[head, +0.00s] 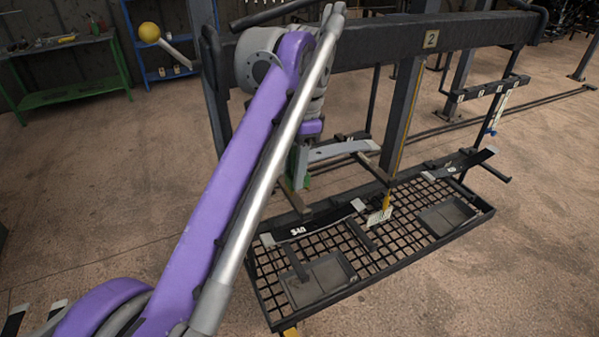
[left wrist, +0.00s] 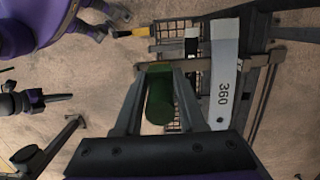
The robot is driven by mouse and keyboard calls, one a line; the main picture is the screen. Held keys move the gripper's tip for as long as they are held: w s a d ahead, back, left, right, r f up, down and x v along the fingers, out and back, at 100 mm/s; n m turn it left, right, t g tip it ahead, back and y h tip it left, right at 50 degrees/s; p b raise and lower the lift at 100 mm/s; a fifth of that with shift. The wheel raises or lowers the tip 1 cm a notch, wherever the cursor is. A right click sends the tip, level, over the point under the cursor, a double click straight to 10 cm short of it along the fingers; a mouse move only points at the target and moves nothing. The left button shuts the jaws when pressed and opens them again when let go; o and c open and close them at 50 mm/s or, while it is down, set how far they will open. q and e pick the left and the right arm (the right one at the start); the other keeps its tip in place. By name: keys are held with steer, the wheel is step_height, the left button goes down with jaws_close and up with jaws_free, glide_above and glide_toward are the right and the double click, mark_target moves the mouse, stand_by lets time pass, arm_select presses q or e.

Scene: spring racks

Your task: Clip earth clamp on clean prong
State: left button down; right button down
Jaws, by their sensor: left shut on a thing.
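My left gripper (head: 300,168) is at the near end of the rack, partly hidden by my own arm in the head view. In the left wrist view its fingers (left wrist: 160,95) are shut on a green cylindrical grip, which I take for the earth clamp (left wrist: 160,100). A brownish bare prong (left wrist: 205,63) runs across just beyond the green grip. The clamp's far end meets or overlaps the prong's end there; I cannot tell whether its jaws bite on it. A grey leaf spring marked 360 (left wrist: 223,70) lies across the prong. My right gripper is not seen.
A dark rack beam with a number 2 plate (head: 431,39) stands over a mesh tray (head: 400,235). A green bench (head: 70,95) is far left; open floor lies left.

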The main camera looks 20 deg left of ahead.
mark_target(289, 175)
arm_select(q)
steer(key=shift+w+a+f, duration=0.1)
steer(key=shift+w+a, duration=0.65)
steer(key=shift+a, duration=0.05)
steer(key=shift+w+f, duration=0.15)
steer(key=shift+f, duration=0.9)
steer(key=shift+s+f+b, duration=0.25)
steer(key=shift+s+b, duration=0.05)
steer(key=shift+b, duration=0.05)
steer(key=shift+w+f, duration=0.1)
steer(key=shift+w, duration=0.05)
steer(key=shift+f, duration=0.8)
stand_by(0.6)
